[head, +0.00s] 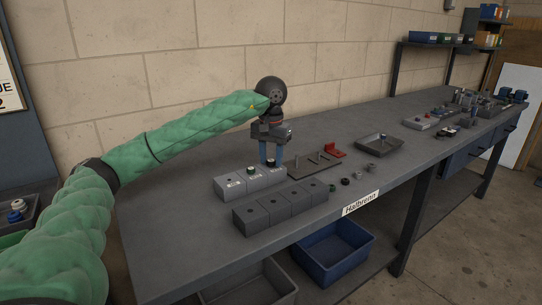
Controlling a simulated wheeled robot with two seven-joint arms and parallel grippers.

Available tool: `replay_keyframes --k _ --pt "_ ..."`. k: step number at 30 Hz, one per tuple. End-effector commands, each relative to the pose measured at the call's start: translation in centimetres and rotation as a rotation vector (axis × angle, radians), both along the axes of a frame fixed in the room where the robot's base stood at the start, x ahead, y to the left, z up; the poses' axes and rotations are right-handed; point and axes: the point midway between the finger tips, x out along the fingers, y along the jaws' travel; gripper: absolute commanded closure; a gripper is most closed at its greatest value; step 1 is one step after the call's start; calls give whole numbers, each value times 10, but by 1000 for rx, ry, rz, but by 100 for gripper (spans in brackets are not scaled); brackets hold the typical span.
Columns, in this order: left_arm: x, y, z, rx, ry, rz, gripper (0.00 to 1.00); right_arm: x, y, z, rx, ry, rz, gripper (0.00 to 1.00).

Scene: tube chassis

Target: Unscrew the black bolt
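My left gripper (270,160) points down over the black bolt (271,163) at the right end of the light grey block (243,193). Its two blue-grey fingers are apart, one to each side of the bolt head. I cannot tell whether they press on it. The bolt is partly hidden by the fingers. A green-topped bolt (250,170) and a pale bolt (233,183) sit in the same block to the left. My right gripper is not in view.
A darker block (282,208) with holes lies in front. Behind to the right are a plate with pegs (315,164), a red bracket (335,150), loose small nuts and a shallow tray (374,144). A blue bin (335,252) stands below the bench edge.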

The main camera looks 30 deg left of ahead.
Motion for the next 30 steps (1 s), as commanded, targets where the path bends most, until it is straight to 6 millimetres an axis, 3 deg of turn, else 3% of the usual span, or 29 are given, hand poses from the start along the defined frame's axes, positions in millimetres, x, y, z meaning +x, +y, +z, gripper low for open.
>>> replay_keyframes --k 4,9,16,30 --pt "0 0 1 0 0 0 68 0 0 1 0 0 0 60" --pt "0 0 1 0 0 0 100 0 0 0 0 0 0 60" --pt "0 0 1 0 0 48 100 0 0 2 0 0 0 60" --pt "0 0 1 1 -1 443 100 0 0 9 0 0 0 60"
